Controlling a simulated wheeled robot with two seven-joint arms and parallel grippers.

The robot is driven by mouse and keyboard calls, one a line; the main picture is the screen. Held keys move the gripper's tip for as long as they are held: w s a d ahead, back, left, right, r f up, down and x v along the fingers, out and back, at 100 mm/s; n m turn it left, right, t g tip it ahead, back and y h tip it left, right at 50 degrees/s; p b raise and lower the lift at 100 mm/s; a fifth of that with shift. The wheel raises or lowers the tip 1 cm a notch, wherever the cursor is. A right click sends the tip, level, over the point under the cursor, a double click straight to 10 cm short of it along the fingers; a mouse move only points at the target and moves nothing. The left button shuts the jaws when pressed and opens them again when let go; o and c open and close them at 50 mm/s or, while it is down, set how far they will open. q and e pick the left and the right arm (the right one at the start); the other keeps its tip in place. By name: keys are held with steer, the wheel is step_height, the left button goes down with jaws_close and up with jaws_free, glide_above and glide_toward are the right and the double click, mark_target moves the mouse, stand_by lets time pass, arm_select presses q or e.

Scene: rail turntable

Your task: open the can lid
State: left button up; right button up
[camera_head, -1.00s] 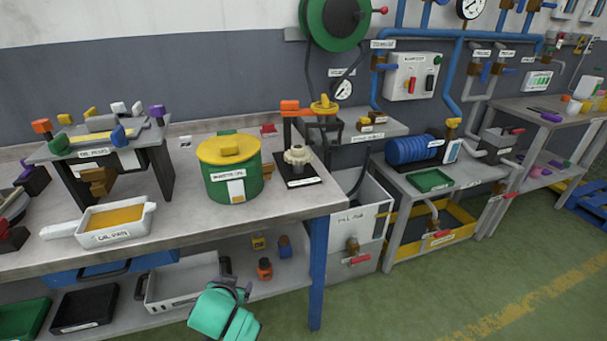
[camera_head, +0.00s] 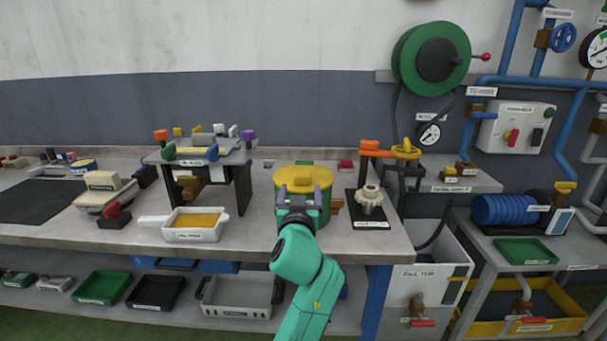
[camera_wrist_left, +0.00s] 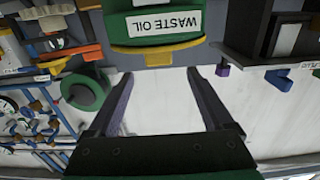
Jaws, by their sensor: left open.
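The green can (camera_head: 325,205) stands on the workbench with its yellow lid (camera_head: 303,174) on top. In the left wrist view the can (camera_wrist_left: 120,28) is at the top edge, labelled WASTE OIL, with a yellow edge (camera_wrist_left: 158,48) below the green. My left gripper (camera_head: 297,193) is in front of the can in the head view and hides part of its front. In the left wrist view its two fingers (camera_wrist_left: 160,80) are spread with nothing between them. Contact with the can cannot be made out. My right gripper is not in view.
A white tray with yellow contents (camera_head: 194,222) and a small raised stand (camera_head: 200,152) are left of the can. A black base with a pale knobbed part (camera_head: 370,203) is close on the right. The bench front (camera_head: 100,236) is mostly clear.

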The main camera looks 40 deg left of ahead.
mark_target(303, 179)
arm_select(q)
steer(key=p+x, duration=0.1)
steer(key=x, duration=0.7)
steer(key=shift+w+a, duration=0.1)
steer(key=shift+w, duration=0.1)
steer(key=shift+c, duration=0.3)
jaws_close()
